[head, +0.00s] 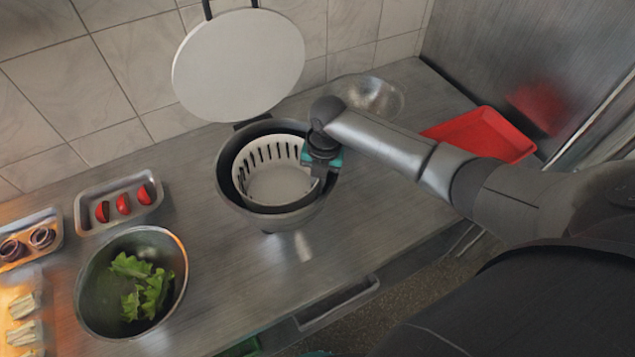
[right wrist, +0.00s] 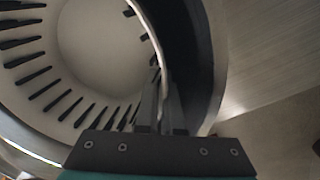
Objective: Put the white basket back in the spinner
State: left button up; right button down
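The white slotted basket (head: 268,181) is inside the dark round bowl of the spinner (head: 226,188), its rim near the bowl's rim. It also fills the left of the right wrist view (right wrist: 95,40), with a dark gap between it and the bowl wall (right wrist: 195,50) on the right. The spinner's white round lid (head: 238,65) stands raised behind the bowl. My right gripper (head: 318,168) is at the right side of the basket's rim. In the right wrist view its fingers (right wrist: 162,105) are close together on the basket's wall. My left gripper is not in view.
A steel bowl with lettuce (head: 95,290) and a tray with tomato slices (head: 85,221) stand to the left. A tray of onion (head: 52,221) is farther left. A shiny bowl (head: 385,98) and a red tray (head: 490,130) are behind my right arm. The counter's front middle is clear.

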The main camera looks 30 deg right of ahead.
jog(key=shift+f, duration=0.1)
jog(key=c, duration=1.3)
grip_release()
jog(key=shift+r, duration=0.25)
jog(key=r, duration=1.1)
jog(key=shift+s+d+r+p, duration=0.35)
jog(key=shift+d, duration=0.05)
